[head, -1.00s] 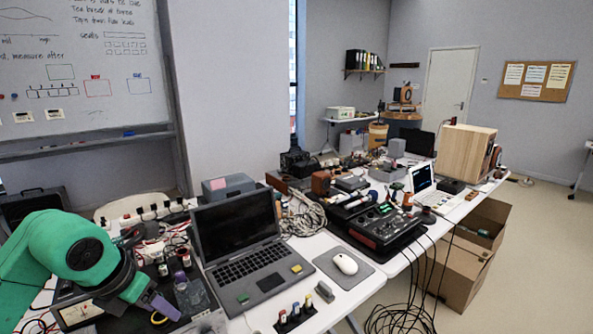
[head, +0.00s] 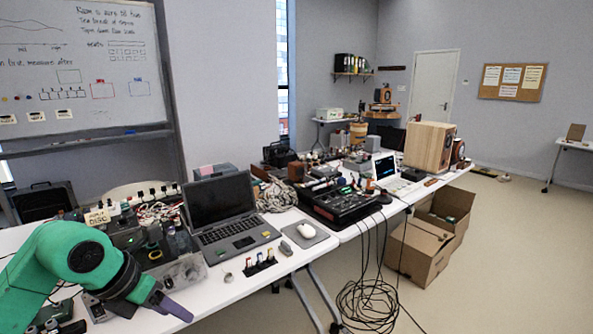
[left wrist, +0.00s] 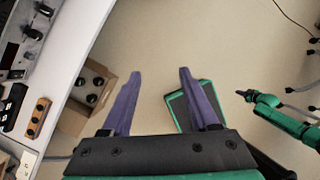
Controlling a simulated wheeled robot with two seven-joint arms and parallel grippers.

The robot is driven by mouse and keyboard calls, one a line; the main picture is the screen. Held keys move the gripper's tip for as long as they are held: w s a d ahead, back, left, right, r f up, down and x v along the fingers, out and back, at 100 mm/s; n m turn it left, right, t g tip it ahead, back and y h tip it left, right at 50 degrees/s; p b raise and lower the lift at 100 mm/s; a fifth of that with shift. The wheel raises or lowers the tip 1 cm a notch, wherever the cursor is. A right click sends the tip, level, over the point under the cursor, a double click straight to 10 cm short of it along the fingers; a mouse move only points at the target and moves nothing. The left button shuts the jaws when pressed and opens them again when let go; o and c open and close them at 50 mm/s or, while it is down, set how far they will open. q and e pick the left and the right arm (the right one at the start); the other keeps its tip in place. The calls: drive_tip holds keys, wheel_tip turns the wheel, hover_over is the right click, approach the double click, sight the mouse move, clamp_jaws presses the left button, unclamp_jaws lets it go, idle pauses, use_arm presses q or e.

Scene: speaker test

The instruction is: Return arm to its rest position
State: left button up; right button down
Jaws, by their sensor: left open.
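My left arm, green with a dark wrist, comes in from the left in the head view. Its left gripper (head: 172,308) has purple fingers and is in front of the near table edge, pointing right and down. In the left wrist view the two fingers (left wrist: 158,72) are spread apart with nothing between their tips; floor lies beyond them. The left gripper is open and empty.
Cables (head: 368,300) hang to a coil on the floor. Cardboard boxes (head: 415,250) stand beside the table. Open floor (head: 510,270) lies at the right.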

use_arm(q)
drive_tip(key=w+d+f+n+t+h, duration=0.4)
drive_tip(key=w+d+f+n+h, duration=0.35)
drive_tip(key=w+h, duration=0.2)
drive_tip(key=w+a+f+n+t+y, duration=0.1)
drive_tip(key=a+f+n+t+y, duration=0.2)
drive_tip(key=a+f+n, duration=0.35)
drive_tip(key=w+a+f+n+t+y, duration=0.1)
drive_tip(key=a+f+n+t+y, duration=0.15)
drive_tip(key=f+n, duration=0.65)
drive_tip(key=s+a+f+n+g+y, duration=0.1)
drive_tip(key=s+a+f+n+y, duration=0.15)
drive_tip(key=f, duration=0.45)
drive_tip(key=s+a+f+n+g+y, duration=0.1)
drive_tip(key=s+a+f+n+y, duration=0.2)
drive_tip(key=f, duration=0.4)
drive_tip(key=s+f+n+g, duration=0.3)
drive_tip(key=s+f+n, duration=0.1)
drive_tip(key=s+f, duration=0.8)
drive_tip(key=s+d+f+n+g, duration=0.1)
drive_tip(key=s+f+g, duration=0.1)
drive_tip(key=s, duration=0.7)
drive_tip(key=s+d+f+n+g+y, duration=0.1)
drive_tip(key=s+f+n+g, duration=0.1)
drive_tip(key=s+f, duration=0.3)
drive_tip(key=s+d+f+n+g, duration=0.1)
drive_tip(key=s+f+g, duration=0.2)
drive_tip(key=s, duration=0.9)
drive_tip(key=shift+s+d+f+g, duration=0.35)
drive_tip(key=shift+f, duration=0.3)
